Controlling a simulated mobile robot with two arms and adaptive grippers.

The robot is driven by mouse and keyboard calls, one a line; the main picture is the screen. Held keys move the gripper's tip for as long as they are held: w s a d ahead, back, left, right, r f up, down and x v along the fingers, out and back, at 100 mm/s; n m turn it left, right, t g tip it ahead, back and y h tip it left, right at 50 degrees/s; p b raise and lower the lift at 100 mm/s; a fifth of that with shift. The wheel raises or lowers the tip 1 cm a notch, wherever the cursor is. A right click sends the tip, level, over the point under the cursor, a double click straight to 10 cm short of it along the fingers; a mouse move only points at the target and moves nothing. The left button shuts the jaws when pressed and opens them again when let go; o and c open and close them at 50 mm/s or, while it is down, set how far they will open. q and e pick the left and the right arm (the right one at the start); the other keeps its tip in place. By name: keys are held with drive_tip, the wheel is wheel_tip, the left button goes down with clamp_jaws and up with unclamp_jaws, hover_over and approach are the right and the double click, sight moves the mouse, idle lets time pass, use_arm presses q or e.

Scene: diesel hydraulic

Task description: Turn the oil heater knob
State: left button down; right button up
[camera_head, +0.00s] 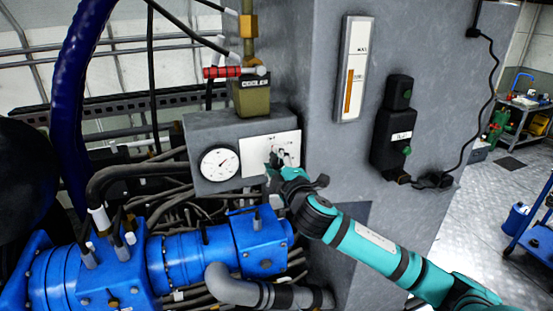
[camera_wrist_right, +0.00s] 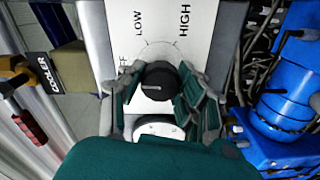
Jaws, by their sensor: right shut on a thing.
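The oil heater knob (camera_wrist_right: 158,82) is a black round knob on a white plate marked LOW and HIGH in the right wrist view. In the head view the white plate (camera_head: 257,144) is on a grey box, and the knob is mostly hidden by my gripper. My right gripper (camera_wrist_right: 155,88) has its fingers on both sides of the knob and is shut on it. In the head view my right gripper (camera_head: 279,162) reaches the plate from the lower right. My left gripper is not in view.
A round gauge (camera_head: 220,163) sits left of the plate. A cooler box (camera_head: 252,97) with a red-handled valve (camera_head: 222,72) stands above. Blue pump housings (camera_head: 190,258) and hoses fill the space below. A black switch box (camera_head: 394,130) is on the cabinet at right.

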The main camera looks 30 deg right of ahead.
drive_tip(key=shift+f+n, duration=0.1)
drive_tip(key=shift+n, duration=0.4)
drive_tip(key=o, duration=1.2)
drive_tip(key=shift+s, duration=0.1)
drive_tip(key=v, duration=1.2)
drive_tip(key=shift+f, duration=0.15)
